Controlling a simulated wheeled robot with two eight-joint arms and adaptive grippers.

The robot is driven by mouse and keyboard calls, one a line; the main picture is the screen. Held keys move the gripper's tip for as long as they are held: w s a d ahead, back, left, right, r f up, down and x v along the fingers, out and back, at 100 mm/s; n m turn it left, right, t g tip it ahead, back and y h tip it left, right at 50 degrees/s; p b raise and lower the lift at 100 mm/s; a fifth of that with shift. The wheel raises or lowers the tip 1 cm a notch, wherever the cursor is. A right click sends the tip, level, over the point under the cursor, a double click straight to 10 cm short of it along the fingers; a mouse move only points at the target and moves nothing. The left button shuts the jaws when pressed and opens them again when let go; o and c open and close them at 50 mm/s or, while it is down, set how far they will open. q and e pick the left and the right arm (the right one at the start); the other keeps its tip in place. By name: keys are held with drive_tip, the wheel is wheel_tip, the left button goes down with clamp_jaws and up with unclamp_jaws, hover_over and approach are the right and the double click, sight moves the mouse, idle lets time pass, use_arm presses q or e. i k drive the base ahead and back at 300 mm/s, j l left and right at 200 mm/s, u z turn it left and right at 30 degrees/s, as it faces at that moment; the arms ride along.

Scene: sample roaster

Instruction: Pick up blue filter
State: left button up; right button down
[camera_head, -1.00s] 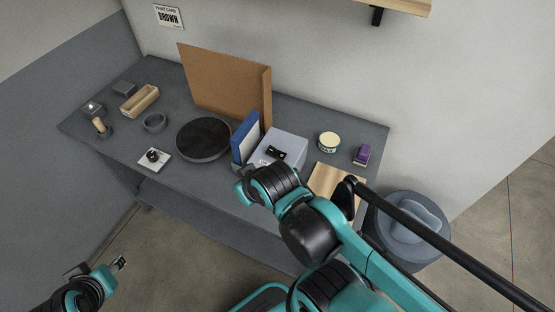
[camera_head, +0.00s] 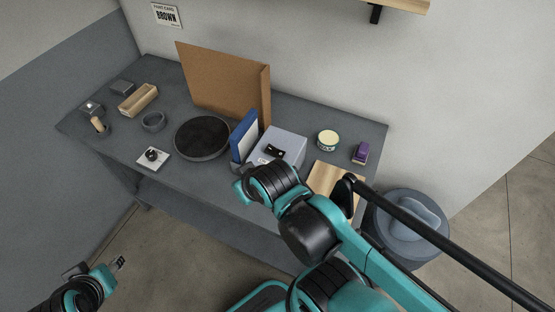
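The blue filter (camera_head: 240,139) is an upright panel with a blue face and edge and a pale side. It stands on the grey table (camera_head: 185,92) against or close beside the left of a light grey box; I cannot tell if they touch. My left gripper (camera_head: 119,263) is low at the left, in front of the table and well away from the filter. Its fingers are too small to tell whether they are open. My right arm reaches in from the lower right, with its forward links in front of the box and filter; its gripper does not show.
A brown board (camera_head: 222,84) stands behind the filter. A round dark pan (camera_head: 203,138) lies to its left. The grey box (camera_head: 287,143) is to its right, with a tub (camera_head: 327,140), a purple item (camera_head: 360,153) and a wooden board (camera_head: 322,178) beyond.

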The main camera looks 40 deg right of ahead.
sight(242, 140)
drive_tip(key=k+l+z, duration=0.15)
drive_tip(key=k, duration=0.5)
drive_tip(key=j+z, duration=0.1)
drive_tip(key=z, duration=0.4)
drive_tip(key=i+j+z, duration=0.1)
drive_tip(key=z, duration=0.4)
drive_tip(key=j+z, duration=0.15)
drive_tip(key=z, duration=0.3)
drive_tip(key=j+z, duration=0.15)
drive_tip(key=z, duration=0.35)
drive_tip(key=j, duration=0.35)
drive_tip(key=k+j, duration=0.15)
drive_tip(key=j, duration=0.15)
drive_tip(key=j+z, duration=0.1)
drive_tip(key=j, duration=0.25)
drive_tip(key=i, duration=0.4)
